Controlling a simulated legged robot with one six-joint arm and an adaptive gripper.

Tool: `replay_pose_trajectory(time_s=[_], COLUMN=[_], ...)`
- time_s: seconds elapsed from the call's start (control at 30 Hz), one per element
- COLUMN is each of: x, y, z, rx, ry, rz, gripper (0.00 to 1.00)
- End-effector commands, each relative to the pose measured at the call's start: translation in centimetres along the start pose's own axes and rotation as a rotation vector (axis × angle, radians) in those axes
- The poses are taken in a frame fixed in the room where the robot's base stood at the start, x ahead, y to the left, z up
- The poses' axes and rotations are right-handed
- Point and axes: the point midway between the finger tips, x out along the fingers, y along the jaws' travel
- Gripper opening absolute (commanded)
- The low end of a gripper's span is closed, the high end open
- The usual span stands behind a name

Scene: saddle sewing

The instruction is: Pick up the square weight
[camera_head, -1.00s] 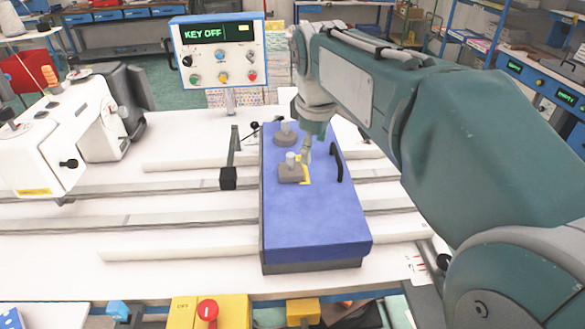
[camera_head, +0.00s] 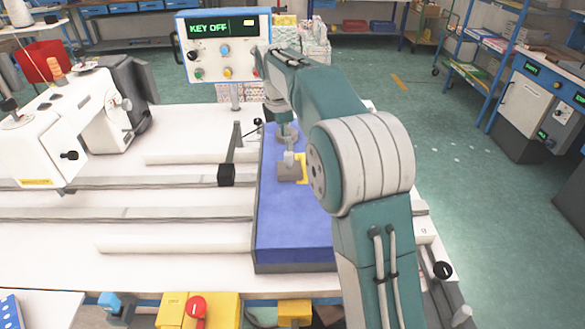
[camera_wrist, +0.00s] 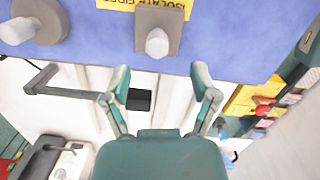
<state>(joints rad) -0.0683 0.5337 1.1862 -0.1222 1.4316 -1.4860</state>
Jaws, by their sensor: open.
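The square weight (camera_head: 288,174) is a grey-brown block with a pale knob. It rests on the blue pad (camera_head: 285,225), over a yellow label. In the wrist view the square weight (camera_wrist: 155,18) is at the top middle, with its knob towards the camera. My gripper (camera_wrist: 160,78) shows below it, its two fingers spread apart and empty. The knob lies ahead of the gap between the fingertips, apart from them. In the head view my arm reaches over the pad, and the fingers cannot be made out clearly.
A round weight (camera_wrist: 38,20) sits on the pad beside the square one. A black block on a bar (camera_head: 227,174) stands left of the pad. A white sewing machine (camera_head: 75,130) is at left. A control panel (camera_head: 224,48) reads KEY OFF.

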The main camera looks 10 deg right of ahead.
Motion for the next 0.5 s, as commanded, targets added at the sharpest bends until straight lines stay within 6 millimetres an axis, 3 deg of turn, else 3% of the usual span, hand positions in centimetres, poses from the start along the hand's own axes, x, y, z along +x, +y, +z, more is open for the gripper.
replay_pose_trajectory(time_s=[0.5], x=[5.8], y=[0.4], z=[1.2], rx=[0.002], ry=[0.003], rz=[0.000], gripper=[0.77])
